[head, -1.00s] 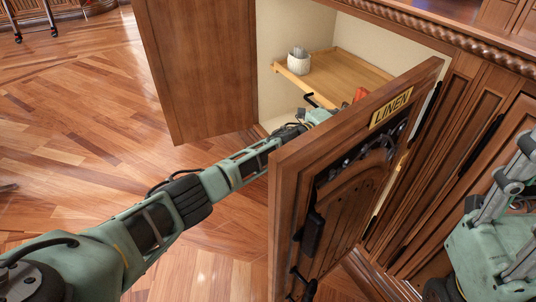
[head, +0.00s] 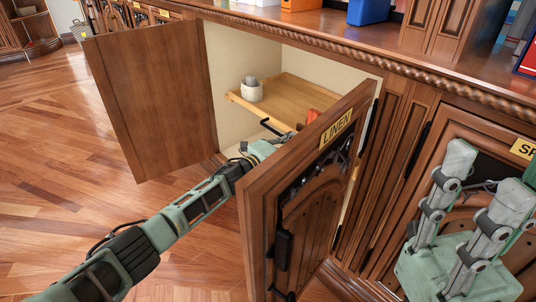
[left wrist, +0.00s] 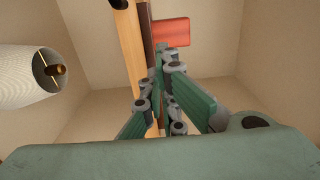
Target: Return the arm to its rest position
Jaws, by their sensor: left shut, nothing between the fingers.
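My left arm reaches from the lower left into the open cabinet (head: 232,125), passing between its two swung-out doors. My left gripper is in the cabinet, partly hidden by the LINEN door (head: 300,215) in the head view. In the left wrist view the left gripper (left wrist: 158,75) is shut and empty, close to the wooden shelf edge (left wrist: 127,50). My right gripper (head: 487,178) is at the right, in front of the closed cabinet front, with its fingers apart and nothing visible between them.
A pale pot (head: 251,92) stands on the pull-out shelf (head: 290,95); a red object (head: 313,115) lies near its right end and shows in the left wrist view (left wrist: 172,32). The left door (head: 150,100) stands open. The wooden floor at left is clear.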

